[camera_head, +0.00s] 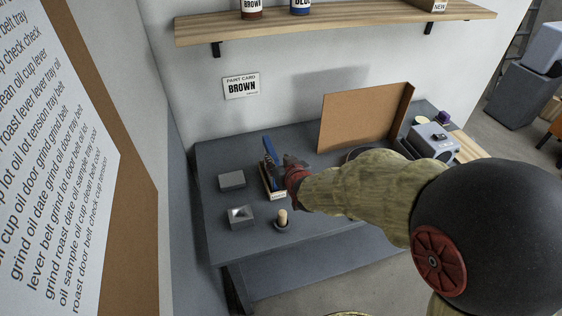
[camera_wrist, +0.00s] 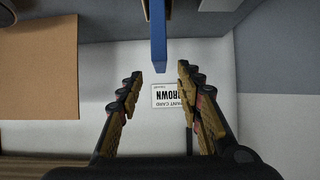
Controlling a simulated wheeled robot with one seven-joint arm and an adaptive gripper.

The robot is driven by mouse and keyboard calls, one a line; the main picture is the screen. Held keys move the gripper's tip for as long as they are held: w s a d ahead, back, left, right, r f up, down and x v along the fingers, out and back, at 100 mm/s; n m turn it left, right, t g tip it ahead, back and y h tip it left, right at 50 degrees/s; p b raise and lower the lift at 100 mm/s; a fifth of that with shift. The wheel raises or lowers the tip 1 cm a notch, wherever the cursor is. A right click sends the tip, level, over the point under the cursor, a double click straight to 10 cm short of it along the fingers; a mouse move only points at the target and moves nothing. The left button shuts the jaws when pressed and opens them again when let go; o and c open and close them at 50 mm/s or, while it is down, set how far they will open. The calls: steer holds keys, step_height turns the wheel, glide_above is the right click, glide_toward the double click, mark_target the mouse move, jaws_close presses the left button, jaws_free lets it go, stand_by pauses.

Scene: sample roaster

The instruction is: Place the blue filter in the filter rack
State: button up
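The blue filter (camera_head: 268,147) is a slim blue piece standing up at the small wooden filter rack (camera_head: 279,195) on the grey table. Its lower end looks to be inside or just behind the rack; I cannot tell how it is seated. My gripper (camera_head: 283,164) is beside the filter, above the rack, and partly hides both. In the wrist view, the two fingers of my gripper (camera_wrist: 159,74) are spread apart. The blue filter (camera_wrist: 158,38) reaches in between the fingertips, with a visible gap on each side.
Left of the rack is a grey block (camera_head: 231,180). In front are a grey square dish (camera_head: 240,218) and a wooden-handled tool (camera_head: 282,217). A brown board (camera_head: 362,120) stands behind, right. A grey machine (camera_head: 433,139) is farther right. A shelf (camera_head: 340,22) hangs above.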

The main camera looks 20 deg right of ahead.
steer(key=s+r+g, duration=0.2)
steer(key=s+r, duration=0.2)
steer(key=s, duration=0.6)
steer(key=s+r+g, duration=0.2)
steer(key=s+r, duration=0.2)
steer(key=s, duration=0.6)
steer(key=s+r+g, duration=0.2)
steer(key=s+r, duration=0.1)
steer(key=s, duration=0.7)
steer(key=shift+s+r+g, duration=0.2)
steer(key=shift+r+g, duration=0.1)
steer(key=shift+r, duration=0.1)
